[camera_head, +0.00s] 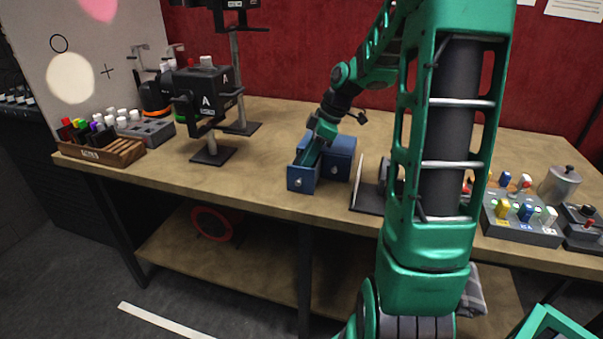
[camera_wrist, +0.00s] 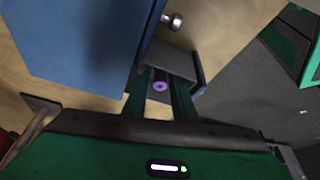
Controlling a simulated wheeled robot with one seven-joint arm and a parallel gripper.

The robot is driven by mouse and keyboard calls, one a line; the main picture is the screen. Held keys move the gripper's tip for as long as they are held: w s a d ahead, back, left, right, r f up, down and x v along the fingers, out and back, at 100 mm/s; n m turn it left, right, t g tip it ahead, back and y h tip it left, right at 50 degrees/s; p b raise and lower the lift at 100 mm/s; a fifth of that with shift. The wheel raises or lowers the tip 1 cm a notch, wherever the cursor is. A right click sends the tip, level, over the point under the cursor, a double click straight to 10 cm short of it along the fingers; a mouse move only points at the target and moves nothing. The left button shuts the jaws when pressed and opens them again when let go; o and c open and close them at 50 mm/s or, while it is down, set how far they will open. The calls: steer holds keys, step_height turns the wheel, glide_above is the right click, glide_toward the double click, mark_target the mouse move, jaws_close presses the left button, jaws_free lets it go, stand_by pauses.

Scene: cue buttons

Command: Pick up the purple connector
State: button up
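The purple connector (camera_wrist: 160,84) shows in the wrist view as a small purple piece with a round, ringed end. It lies between the two fingers of my gripper (camera_wrist: 160,90), at the opened drawer (camera_wrist: 197,76) of a blue cabinet (camera_wrist: 75,45). In the head view my gripper (camera_head: 309,153) reaches down into the pulled-out blue drawer (camera_head: 301,180), beside the closed part of the cabinet (camera_head: 338,157). The connector is hidden there. The fingers stand close on both sides of it, but I cannot tell whether they touch it.
A dark stand with an upright plate (camera_head: 368,197) is just right of the drawer. A black device marked A (camera_head: 203,92) stands to the left. A wooden rack (camera_head: 103,152) of coloured pieces is at the far left. A button panel (camera_head: 521,219) is at the right.

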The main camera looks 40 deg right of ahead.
steer(key=shift+f, duration=0.2)
jaws_close()
step_height(320, 180, up, 12)
steer(key=s+d, duration=1)
steer(key=d, duration=0.4)
steer(key=shift+s+d, duration=0.15)
steer(key=shift+s, duration=0.25)
stand_by(0.4)
